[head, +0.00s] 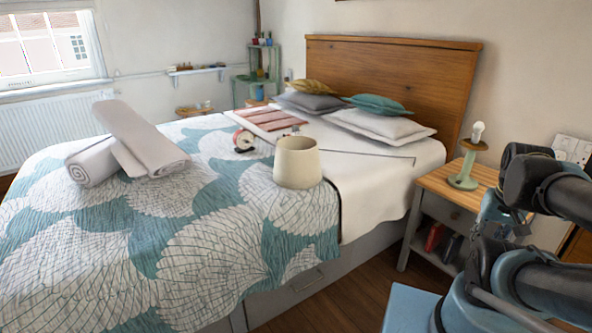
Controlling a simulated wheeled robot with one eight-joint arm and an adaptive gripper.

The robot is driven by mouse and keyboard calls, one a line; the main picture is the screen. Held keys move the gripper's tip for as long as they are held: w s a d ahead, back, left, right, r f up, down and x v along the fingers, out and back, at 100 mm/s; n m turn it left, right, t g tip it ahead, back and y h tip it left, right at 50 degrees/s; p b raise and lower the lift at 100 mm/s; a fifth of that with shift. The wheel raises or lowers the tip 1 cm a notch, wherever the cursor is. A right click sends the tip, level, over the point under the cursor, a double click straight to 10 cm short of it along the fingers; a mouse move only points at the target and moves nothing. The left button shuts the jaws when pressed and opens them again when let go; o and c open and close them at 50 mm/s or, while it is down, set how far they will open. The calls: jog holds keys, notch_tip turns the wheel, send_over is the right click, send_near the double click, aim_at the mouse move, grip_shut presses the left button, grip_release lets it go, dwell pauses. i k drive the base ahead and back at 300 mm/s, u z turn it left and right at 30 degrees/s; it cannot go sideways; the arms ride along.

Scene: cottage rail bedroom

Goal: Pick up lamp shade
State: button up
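The lamp shade (297,162) is a cream, slightly tapered drum with an open top. It stands upright on the bed near its right side, on the patterned cover beside the white sheet. A green lamp base (464,172) with a bare bulb (477,132) stands on the nightstand, without a shade. Links of my arm fill the right edge, beside the nightstand and well apart from the lamp shade. I cannot make out my gripper's fingers in this view.
The bed (190,255) holds rolled towels (140,140), pillows (380,125) and a reddish slatted board (268,119). The wooden nightstand (435,182) stands between the bed and my arm. Bare floor (345,285) shows along the bed's right side.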

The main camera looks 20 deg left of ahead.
aim_at(297, 166)
jog(key=k, duration=0.35)
jog(key=u, duration=0.8)
jog(key=i, duration=0.6)
jog(key=u, duration=0.05)
